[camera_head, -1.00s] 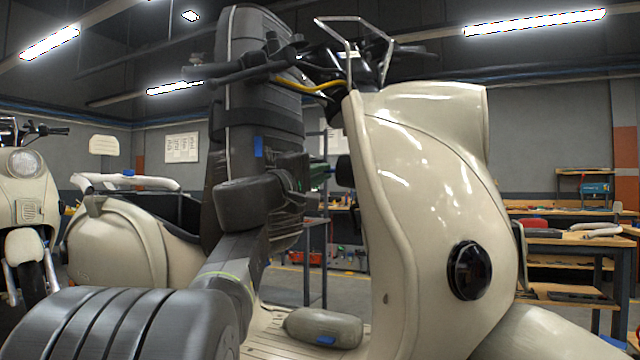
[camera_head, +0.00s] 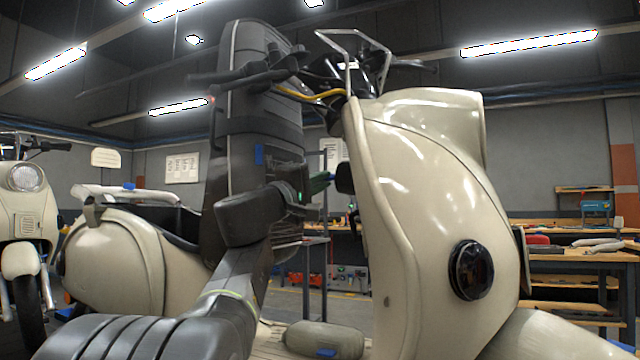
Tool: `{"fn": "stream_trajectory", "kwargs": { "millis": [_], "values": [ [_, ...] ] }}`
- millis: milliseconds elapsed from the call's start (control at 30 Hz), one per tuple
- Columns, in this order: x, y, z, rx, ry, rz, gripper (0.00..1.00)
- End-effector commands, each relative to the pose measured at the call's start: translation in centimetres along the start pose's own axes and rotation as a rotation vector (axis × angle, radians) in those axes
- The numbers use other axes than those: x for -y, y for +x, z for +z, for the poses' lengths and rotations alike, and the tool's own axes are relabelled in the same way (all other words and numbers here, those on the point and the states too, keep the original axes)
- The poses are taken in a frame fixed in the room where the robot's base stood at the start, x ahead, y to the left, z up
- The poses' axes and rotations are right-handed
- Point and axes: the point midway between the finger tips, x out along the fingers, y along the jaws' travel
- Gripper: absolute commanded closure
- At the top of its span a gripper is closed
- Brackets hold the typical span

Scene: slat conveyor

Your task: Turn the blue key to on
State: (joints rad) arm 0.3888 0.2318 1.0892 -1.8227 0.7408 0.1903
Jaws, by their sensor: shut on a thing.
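A cream scooter (camera_head: 430,190) stands in front of me. On the inner side of its front shield is a black housing (camera_head: 345,178). My gripper (camera_head: 325,181), with dark green fingers, reaches right up to this housing from the left, below the handlebar. It is shut, and a tiny bluish bit shows at its fingertips. This is probably the blue key, but it is too small and covered for its turn position to be read.
The handlebar (camera_head: 240,75) with a yellow cable hangs above my arm. The shield edge is close on the right. A grey cushion-like object (camera_head: 325,338) lies on the footboard. Another scooter (camera_head: 25,210) stands at the left, and workbenches (camera_head: 575,254) stand behind.

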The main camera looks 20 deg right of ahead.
Motion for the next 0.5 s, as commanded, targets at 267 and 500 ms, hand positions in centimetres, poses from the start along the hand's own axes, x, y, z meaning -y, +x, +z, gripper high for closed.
{"fn": "stream_trajectory", "kwargs": {
  "millis": [267,500],
  "values": [
    [0.57,0.16,0.05,0.008,0.022,0.114,1.00],
    [0.79,0.15,-0.01,0.010,0.050,0.220,1.00]
  ]
}}
